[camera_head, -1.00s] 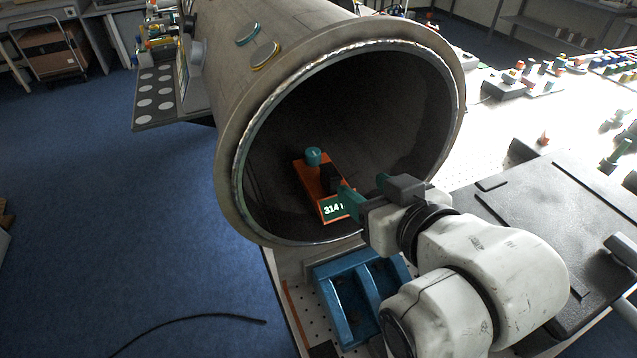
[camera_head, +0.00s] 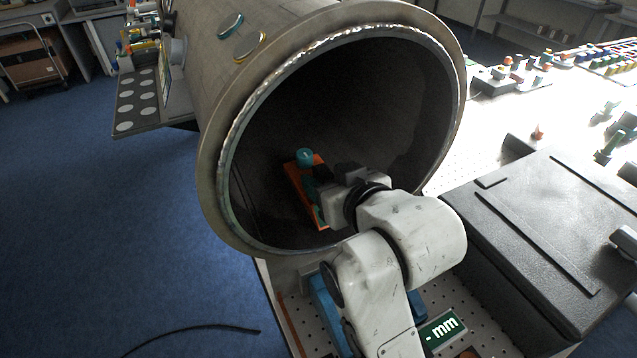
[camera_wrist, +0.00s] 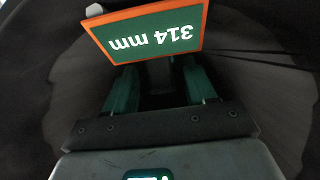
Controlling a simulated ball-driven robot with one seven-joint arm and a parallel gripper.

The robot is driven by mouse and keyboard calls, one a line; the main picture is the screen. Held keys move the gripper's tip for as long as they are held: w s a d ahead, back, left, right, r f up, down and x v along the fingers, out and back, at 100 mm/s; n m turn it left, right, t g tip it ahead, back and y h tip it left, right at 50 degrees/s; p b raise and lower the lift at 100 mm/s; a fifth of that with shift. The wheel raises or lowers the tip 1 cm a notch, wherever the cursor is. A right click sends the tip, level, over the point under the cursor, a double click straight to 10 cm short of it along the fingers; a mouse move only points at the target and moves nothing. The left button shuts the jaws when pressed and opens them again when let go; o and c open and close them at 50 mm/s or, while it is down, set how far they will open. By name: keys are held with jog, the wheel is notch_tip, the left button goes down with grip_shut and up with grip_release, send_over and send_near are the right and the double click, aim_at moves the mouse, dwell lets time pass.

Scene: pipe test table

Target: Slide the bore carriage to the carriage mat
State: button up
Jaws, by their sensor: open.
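The bore carriage (camera_head: 298,184) is an orange sled with a teal knob on its far end, on the floor inside the pipe's open mouth. In the wrist view its orange-framed green display (camera_wrist: 150,36) reads "314 mm", upside down and tilted. My gripper (camera_head: 322,182) is inside the pipe mouth, over the carriage's near right part, which it hides. In the wrist view its green fingers (camera_wrist: 160,84) are apart, just below the display, with dark shapes between them. I cannot tell whether they touch the carriage. I cannot make out a carriage mat.
A black case (camera_head: 545,230) stands right of my arm. A green "mm" display (camera_head: 443,330) and a blue cradle (camera_head: 325,310) lie below. A perforated bench with small parts extends right.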

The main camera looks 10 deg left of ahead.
jog(key=shift+x, duration=1.7)
jog(key=shift+a+r, duration=0.1)
jog(key=shift+a, duration=0.05)
jog(key=shift+c, duration=0.4)
grip_shut()
